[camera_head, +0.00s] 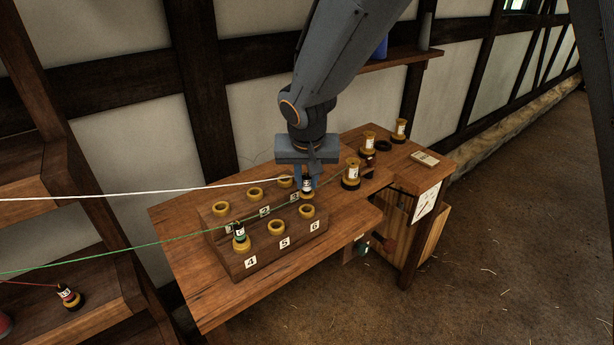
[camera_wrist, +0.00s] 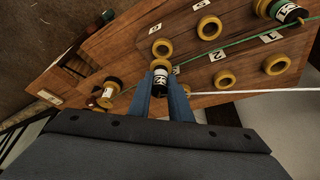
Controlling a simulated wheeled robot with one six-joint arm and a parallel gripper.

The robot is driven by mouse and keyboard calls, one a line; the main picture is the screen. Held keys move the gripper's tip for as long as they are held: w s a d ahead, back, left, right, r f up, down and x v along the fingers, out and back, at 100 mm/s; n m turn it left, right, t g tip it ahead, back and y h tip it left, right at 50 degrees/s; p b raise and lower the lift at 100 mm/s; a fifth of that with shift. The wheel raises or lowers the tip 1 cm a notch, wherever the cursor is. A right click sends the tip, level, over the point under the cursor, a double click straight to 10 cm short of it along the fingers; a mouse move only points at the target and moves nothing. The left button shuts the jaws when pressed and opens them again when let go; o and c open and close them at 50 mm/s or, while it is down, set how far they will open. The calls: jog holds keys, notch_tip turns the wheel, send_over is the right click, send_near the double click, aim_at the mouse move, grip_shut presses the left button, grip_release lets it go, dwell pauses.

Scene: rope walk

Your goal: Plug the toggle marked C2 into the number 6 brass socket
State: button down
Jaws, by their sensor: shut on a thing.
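My gripper (camera_head: 306,183) is shut on a dark toggle with a white label (camera_head: 307,187). In the wrist view the toggle (camera_wrist: 160,80) is between the fingertips; its marking is too small to read surely. A white cord (camera_head: 140,195) runs from the left to the gripper. The number 6 brass socket (camera_head: 307,211) is an empty ring at the right end of the block's front row. It also shows in the wrist view (camera_wrist: 162,48), just beyond the toggle. The toggle is over the block, behind socket 6 and apart from its ring.
The wooden socket block (camera_head: 265,260) has two rows of brass rings. A toggle with a green cord (camera_head: 240,232) stands in socket 4, and its cord crosses the block. Spools (camera_head: 351,174) stand at the bench's right.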

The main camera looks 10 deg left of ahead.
aim_at(307, 194)
jog(key=shift+f+b, duration=1.2)
jog(key=shift+f, duration=0.6)
jog(key=shift+f+b, duration=0.55)
jog(key=shift+b, duration=0.3)
jog(key=c, duration=1.9)
grip_release()
jog(key=shift+s+r, duration=0.1)
jog(key=a+p+v, duration=0.1)
jog(key=p+v, duration=0.6)
jog(key=v, duration=0.3)
jog(key=shift+s+d+r, duration=0.25)
jog(key=shift+d+r, duration=0.1)
jog(key=shift+d, duration=0.15)
